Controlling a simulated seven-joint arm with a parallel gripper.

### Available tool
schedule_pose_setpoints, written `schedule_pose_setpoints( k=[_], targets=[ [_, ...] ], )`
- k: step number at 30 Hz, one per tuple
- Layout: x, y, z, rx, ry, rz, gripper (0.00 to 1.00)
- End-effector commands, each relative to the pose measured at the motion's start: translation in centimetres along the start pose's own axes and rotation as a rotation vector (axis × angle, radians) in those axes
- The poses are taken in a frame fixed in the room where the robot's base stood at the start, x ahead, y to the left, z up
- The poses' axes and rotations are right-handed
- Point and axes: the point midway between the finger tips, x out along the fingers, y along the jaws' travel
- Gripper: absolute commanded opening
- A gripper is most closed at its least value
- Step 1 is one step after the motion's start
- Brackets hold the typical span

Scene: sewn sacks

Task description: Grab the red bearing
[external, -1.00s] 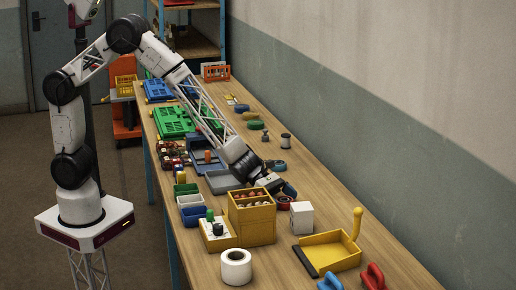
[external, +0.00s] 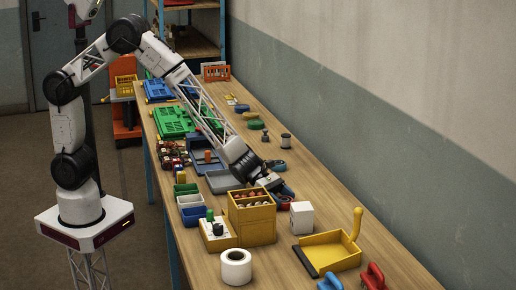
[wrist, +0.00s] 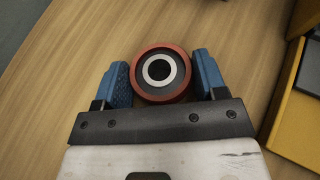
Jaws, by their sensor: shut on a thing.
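The red bearing (wrist: 141,87) sits between my gripper's two blue fingers in the wrist view. It is a ring with a red outer rim, a dark band, a pale inner ring and a black centre. My gripper (wrist: 162,80) is shut on it, one finger against each side. In the external view the red bearing (external: 286,203) shows at the tip of my gripper (external: 284,194), on or just above the wooden table. I cannot tell whether it touches the table. Part of it is hidden by the gripper.
A white box (external: 302,216) stands close to the right of the bearing. A yellow box (external: 252,222) with round items in its top stands in front. A yellow dustpan (external: 330,251) lies farther right. Bare wooden table (external: 335,203) lies beyond the gripper, towards the wall.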

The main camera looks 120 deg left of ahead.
Motion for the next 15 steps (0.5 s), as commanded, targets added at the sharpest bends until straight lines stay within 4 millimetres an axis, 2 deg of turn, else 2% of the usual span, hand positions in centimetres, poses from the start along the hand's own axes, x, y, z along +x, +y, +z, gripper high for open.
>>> schedule_pose_setpoints(
  k=[8,15],
  targets=[
    [-0.1,0.0,0.3,0.001,-0.001,0.000,0.31],
    [-0.8,0.0,2.0,0.001,-0.003,0.000,0.31]
  ],
)
